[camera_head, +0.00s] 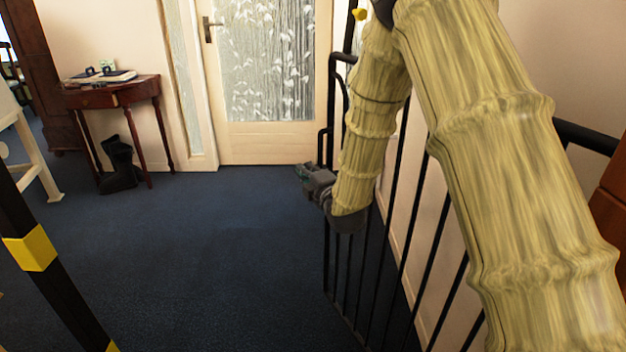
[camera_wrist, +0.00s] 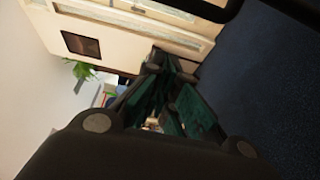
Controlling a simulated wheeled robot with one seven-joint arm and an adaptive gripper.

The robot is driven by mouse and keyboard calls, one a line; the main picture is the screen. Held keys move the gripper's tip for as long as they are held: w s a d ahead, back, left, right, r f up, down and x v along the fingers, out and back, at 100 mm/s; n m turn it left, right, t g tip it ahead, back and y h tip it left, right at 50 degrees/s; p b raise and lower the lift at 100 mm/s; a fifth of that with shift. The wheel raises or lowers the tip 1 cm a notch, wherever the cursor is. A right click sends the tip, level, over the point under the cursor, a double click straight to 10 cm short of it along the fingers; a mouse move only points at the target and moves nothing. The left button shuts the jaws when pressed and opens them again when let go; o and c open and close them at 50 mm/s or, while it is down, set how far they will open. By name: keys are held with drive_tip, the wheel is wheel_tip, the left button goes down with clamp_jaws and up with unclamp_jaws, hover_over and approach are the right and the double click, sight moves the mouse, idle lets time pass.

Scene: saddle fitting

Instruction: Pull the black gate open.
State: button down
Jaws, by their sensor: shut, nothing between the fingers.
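The black gate (camera_head: 327,250) is a set of upright metal bars on the right in the head view, partly hidden behind my arm. My gripper (camera_head: 303,171) is at the left side of the bars, low in front of the door, and points left. In the wrist view my gripper's dark green fingers (camera_wrist: 168,85) are close together with nothing seen between them. Whether my gripper touches the gate cannot be told. A dark bar crosses the top right of the wrist view; I cannot tell if it is part of the gate.
A pale door with patterned glass (camera_head: 268,140) stands at the back. A wooden side table (camera_head: 112,95) holds papers, with black boots (camera_head: 118,165) beneath it. The blue carpet (camera_head: 210,250) is clear in the middle. A black and yellow post (camera_head: 30,250) stands at near left.

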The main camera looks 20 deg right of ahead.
drive_tip(key=shift+w+d+b, duration=0.5)
drive_tip(key=shift+w+d, duration=1.15)
drive_tip(key=shift+w, duration=0.3)
